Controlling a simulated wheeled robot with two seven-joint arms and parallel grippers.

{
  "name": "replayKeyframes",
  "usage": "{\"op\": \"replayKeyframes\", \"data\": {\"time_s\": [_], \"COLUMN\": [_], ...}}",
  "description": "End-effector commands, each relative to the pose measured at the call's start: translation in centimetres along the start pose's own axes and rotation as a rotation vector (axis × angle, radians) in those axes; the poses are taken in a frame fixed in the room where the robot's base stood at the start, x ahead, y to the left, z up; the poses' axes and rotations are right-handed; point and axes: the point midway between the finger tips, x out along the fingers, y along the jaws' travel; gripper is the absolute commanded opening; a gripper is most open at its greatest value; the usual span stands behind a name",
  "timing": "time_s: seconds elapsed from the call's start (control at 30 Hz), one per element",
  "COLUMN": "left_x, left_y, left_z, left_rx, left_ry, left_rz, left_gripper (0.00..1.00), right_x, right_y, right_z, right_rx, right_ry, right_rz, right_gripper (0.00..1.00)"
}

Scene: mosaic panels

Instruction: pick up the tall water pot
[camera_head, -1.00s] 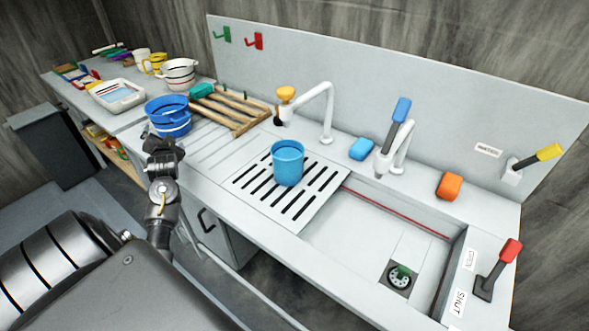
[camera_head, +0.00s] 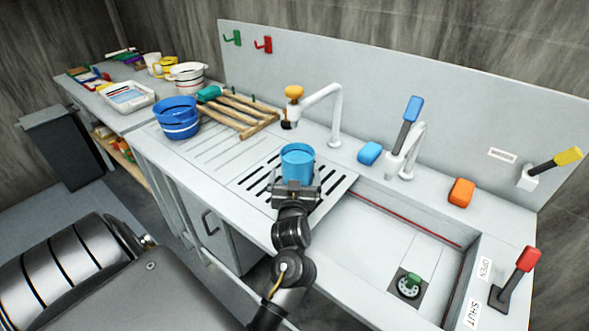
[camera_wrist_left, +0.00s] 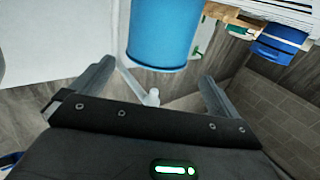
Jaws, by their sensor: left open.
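The tall water pot (camera_head: 298,160), a light blue cylinder, stands upright on the slotted drain plate (camera_head: 340,183) left of the sink. My left gripper (camera_head: 297,186) is just in front of it on the near side and covers its lower part. In the left wrist view the pot (camera_wrist_left: 163,30) fills the upper middle. The open fingers of the left gripper (camera_wrist_left: 155,75) lie to either side of its line, with nothing held. I cannot tell whether they touch the pot. My right gripper is not in view.
Stacked blue pots (camera_head: 177,118) and a wooden rack (camera_head: 238,113) stand to the left. A white faucet (camera_head: 335,115) rises behind the pot. A blue sponge (camera_head: 369,153) and an orange block (camera_head: 461,192) sit along the back. The sink basin (camera_head: 375,235) opens to the right.

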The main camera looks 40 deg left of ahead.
Motion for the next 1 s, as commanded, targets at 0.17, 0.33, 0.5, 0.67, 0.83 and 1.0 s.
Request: {"op": "replayKeyframes", "data": {"time_s": [0.17, 0.33, 0.5, 0.67, 0.83, 1.0], "left_x": [2.9, 4.8, 5.3, 6.7, 9.2, 10.3], "left_y": [-0.1, -0.1, -0.2, -0.4, -0.5, -0.6], "left_z": [-0.3, -0.1, -0.1, -0.4, -0.3, -0.1], "left_rx": [0.003, 0.002, 0.002, 0.004, 0.004, 0.001], "left_ry": [0.002, 0.001, 0.001, 0.000, 0.001, 0.000], "left_rz": [-0.002, -0.001, -0.001, -0.003, -0.002, -0.002], "left_gripper": [1.00, 1.00, 1.00, 1.00, 1.00, 1.00], "right_x": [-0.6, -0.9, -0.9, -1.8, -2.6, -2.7], "right_y": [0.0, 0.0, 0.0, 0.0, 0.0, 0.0], "right_z": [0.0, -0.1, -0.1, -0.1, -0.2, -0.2], "right_rx": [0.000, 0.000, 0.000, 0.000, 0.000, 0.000], "right_ry": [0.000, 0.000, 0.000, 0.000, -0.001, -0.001], "right_rz": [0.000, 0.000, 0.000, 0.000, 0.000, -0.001], "right_gripper": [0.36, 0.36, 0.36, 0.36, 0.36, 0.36]}}
